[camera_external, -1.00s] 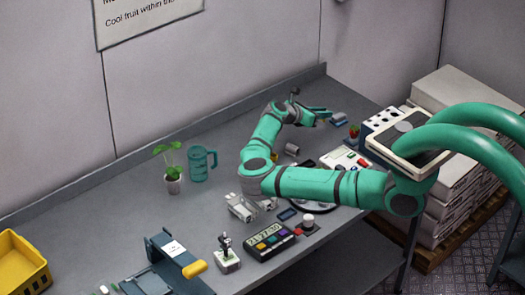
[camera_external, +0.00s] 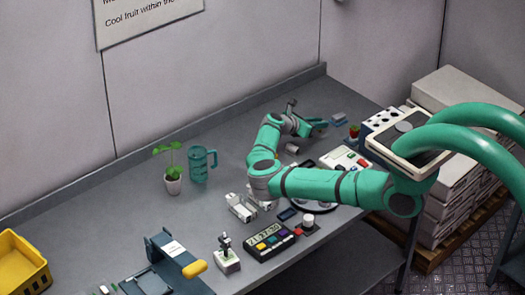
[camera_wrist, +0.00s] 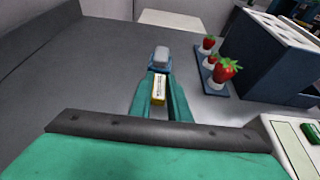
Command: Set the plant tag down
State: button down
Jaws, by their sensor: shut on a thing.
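The plant tag (camera_wrist: 159,89), a small pale piece with a yellow lower end and dark marks, is between the fingers of my gripper (camera_wrist: 160,92) in the wrist view. My gripper is shut on it. In the external view my gripper (camera_external: 316,127) is low over the far right part of the grey bench (camera_external: 240,135). The tag cannot be made out there. Whether the tag touches the bench is unclear.
A small blue block with a grey top (camera_wrist: 160,60) is just beyond the fingertips. A blue holder with several strawberries (camera_wrist: 224,72) and a dark blue rack with a white top (camera_wrist: 262,50) stand to the right. Bench to the left is clear.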

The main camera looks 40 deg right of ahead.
jog(key=shift+f, duration=0.15)
jog(key=c, duration=1.7)
grip_release()
jog(key=shift+o, duration=0.2)
jog(key=shift+a+r, duration=0.2)
jog(key=shift+r, duration=0.05)
jog(key=v, duration=1.1)
jog(key=shift+a+r, duration=0.2)
jog(key=shift+a, duration=0.1)
